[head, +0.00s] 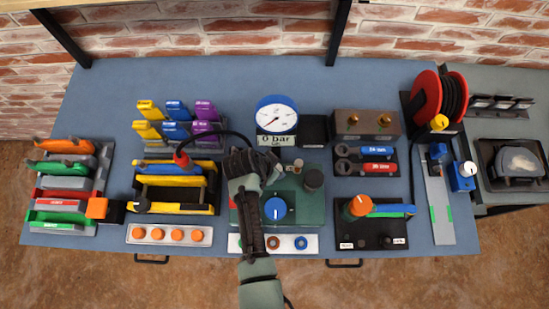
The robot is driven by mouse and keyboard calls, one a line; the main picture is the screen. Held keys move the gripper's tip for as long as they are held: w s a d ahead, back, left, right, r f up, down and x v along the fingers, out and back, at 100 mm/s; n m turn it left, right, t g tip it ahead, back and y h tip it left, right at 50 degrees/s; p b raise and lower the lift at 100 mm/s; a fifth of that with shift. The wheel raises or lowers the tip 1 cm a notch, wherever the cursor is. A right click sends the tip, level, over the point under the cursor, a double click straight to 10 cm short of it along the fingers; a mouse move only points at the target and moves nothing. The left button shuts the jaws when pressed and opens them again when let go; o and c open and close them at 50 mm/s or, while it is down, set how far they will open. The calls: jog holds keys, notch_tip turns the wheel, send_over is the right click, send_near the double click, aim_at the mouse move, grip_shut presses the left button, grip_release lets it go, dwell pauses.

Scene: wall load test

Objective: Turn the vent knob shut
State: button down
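A green unit (312,213) stands at the front middle of the bench, under my arm. No label is legible, so I cannot tell which one is the vent knob. A blue-rimmed gauge (277,114) behind reads "0 bar" on its plate. My gripper (274,172) is over the back left of the unit, behind the blue knob. Its fingers are too small and dark to tell open from shut, or whether they touch anything.
A dark hose with a red end (182,158) arches left of my gripper. A washer strip (309,244) lies in front. Bare bench shows at the back left (110,90).

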jog(key=shift+m, duration=0.3)
jog(key=shift+c, duration=2.1)
grip_release()
jog(key=shift+r, duration=0.1)
jog(key=b+v, duration=0.1)
jog(key=v, duration=1.1)
jog(key=shift+a+r, duration=0.15)
jog(key=shift+r, duration=0.2)
